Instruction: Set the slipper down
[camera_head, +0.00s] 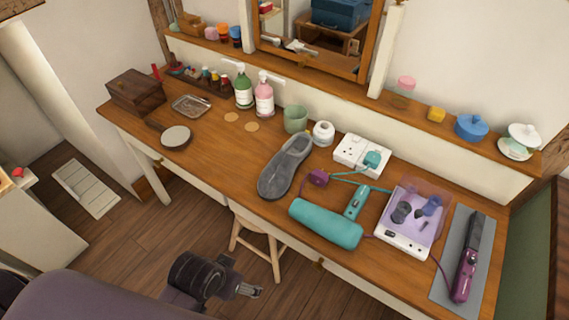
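A grey slipper (286,166) lies on the wooden desk (213,158), near the middle, with its opening facing up. No gripper touches it. My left gripper (256,292) is low at the bottom of the view, in front of the desk and well apart from the slipper. Nothing shows in it, but its fingers are too small to tell whether they are open or shut. My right gripper is not in view.
A teal hair dryer (325,223) and purple plug (318,178) lie right of the slipper. A green cup (295,119), white jar (323,133) and socket box (362,155) stand behind. Bare desktop lies to its left. A stool (257,240) stands below.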

